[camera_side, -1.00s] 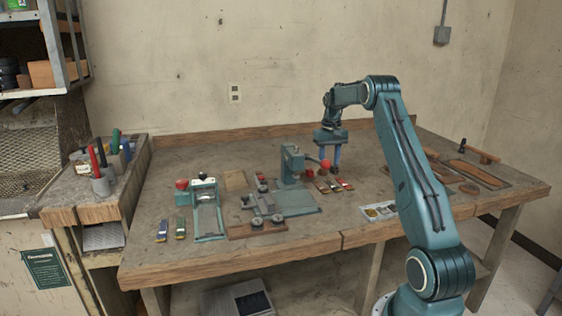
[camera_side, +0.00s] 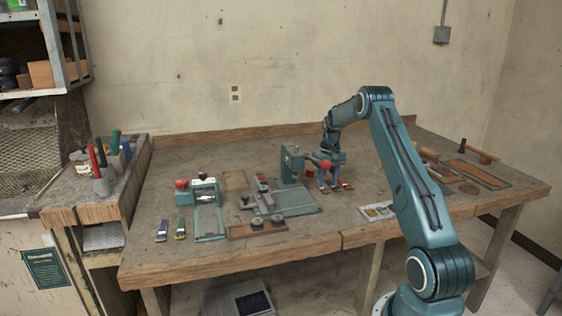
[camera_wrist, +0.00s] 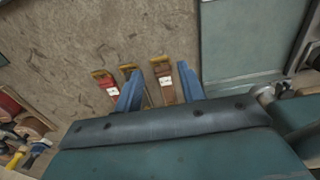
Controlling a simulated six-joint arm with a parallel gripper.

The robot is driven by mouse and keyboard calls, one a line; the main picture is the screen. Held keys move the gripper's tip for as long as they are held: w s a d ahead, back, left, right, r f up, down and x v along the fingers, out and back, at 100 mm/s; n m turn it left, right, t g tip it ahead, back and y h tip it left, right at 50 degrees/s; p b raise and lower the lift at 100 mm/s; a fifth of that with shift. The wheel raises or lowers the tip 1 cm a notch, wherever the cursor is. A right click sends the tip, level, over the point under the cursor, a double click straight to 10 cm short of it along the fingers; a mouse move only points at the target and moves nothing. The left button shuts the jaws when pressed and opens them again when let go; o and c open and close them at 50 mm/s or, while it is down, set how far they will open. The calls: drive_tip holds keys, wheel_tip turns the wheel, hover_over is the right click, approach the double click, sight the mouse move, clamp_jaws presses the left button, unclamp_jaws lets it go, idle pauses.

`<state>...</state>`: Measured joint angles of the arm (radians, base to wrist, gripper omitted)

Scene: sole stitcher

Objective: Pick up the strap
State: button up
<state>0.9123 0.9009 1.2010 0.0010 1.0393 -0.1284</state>
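Three short straps with metal end pieces lie side by side on the bench. In the wrist view they are a red strap (camera_wrist: 107,83) at left, a middle strap (camera_wrist: 127,69) mostly hidden by a finger, and a reddish-brown strap (camera_wrist: 165,84) at right, each of the outer two with a white label. My gripper (camera_wrist: 158,72) is open, its blue fingers pointing down at the bench. The right-hand strap shows between the fingers, apart from the right finger. In the side view my gripper (camera_side: 329,181) is low over the straps; contact cannot be told.
A teal stitching machine with a red knob (camera_side: 292,165) stands just left of my gripper. A teal clamp fixture (camera_side: 206,207) and two more straps (camera_side: 171,229) are further left. A small tray of parts (camera_side: 377,211) lies at front right, with wooden holders (camera_side: 475,172) beyond.

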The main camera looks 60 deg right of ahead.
sight(327, 191)
drive_tip(key=shift+f, duration=1.9)
drive_tip(key=c, duration=0.7)
